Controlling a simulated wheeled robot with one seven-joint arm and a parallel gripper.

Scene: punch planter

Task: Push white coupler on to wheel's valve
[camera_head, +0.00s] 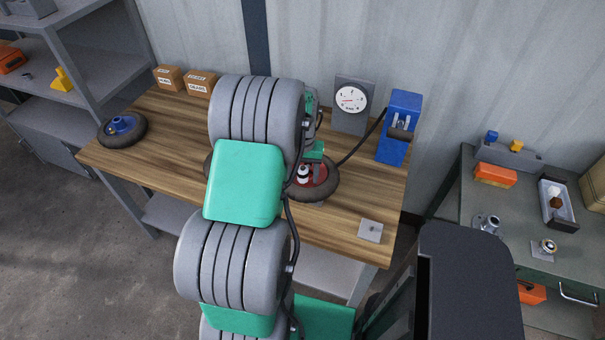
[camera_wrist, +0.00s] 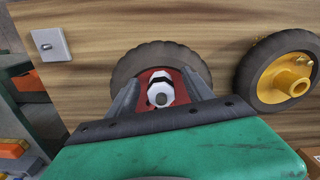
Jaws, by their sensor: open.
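The wheel (camera_head: 327,188) lies flat on the wooden bench, with a dark tyre and a red hub; my arm hides part of it. The wheel also shows in the wrist view (camera_wrist: 186,57). The white coupler (camera_head: 303,174) is over the red hub. In the wrist view the white coupler (camera_wrist: 160,87) is seen end-on, with a dark grey centre, between my fingers. My gripper (camera_wrist: 160,90) is open around it; whether a finger touches it is unclear. The valve cannot be made out; the coupler and gripper cover that area.
A wheel with a yellow hub (camera_wrist: 283,84) lies beside the red-hubbed wheel. A dial gauge (camera_head: 351,99) and a blue pump box (camera_head: 399,127) with a black hose stand at the bench's back. A small grey plate (camera_head: 370,231) lies near the front right corner. A blue-hubbed wheel (camera_head: 123,130) lies left.

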